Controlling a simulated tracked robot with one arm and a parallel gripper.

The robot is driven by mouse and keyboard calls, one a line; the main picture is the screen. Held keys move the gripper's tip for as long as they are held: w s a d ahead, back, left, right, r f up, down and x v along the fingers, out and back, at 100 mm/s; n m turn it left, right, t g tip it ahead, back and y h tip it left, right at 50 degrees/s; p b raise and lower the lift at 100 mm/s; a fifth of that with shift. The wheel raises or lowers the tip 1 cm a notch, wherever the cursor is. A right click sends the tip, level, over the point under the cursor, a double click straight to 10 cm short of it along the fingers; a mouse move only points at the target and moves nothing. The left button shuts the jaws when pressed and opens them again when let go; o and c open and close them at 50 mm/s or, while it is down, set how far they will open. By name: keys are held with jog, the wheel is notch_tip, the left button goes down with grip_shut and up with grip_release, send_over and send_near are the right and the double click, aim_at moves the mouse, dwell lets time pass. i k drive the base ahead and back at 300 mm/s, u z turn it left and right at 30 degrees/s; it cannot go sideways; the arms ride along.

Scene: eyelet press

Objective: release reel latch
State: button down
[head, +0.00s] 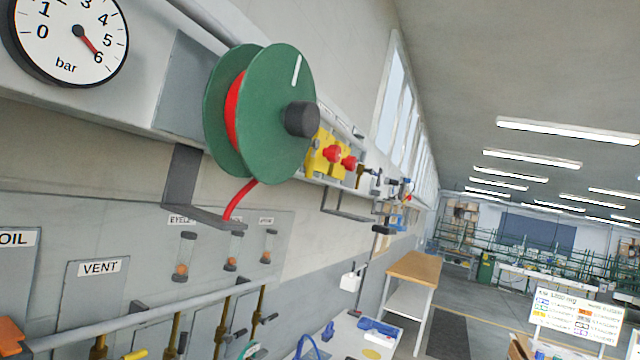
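A green reel (285,130) with a red hose (238,199) wound on it hangs on the wall at upper middle left in the head view. A black knob (301,119) stands out from its hub, and a white mark (297,70) is on its face. The hose's free end comes down from under the reel toward a dark grey bracket (186,185). I cannot tell which part is the reel latch; no part is labelled so. My gripper does not show in this view.
A pressure gauge (70,38) is left of the reel. Yellow valves with red knobs (327,153) follow along the wall to the right. Below are labelled panels (97,290) and a pipe rail (150,312). A wooden-topped bench (414,267) stands farther back; the aisle floor (447,335) beside it looks clear.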

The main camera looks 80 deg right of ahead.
aim_at(315, 143)
jog(key=k, duration=1.25)
jog(key=z, duration=0.7)
jog(key=i, duration=0.8)
jog(key=u, duration=0.05)
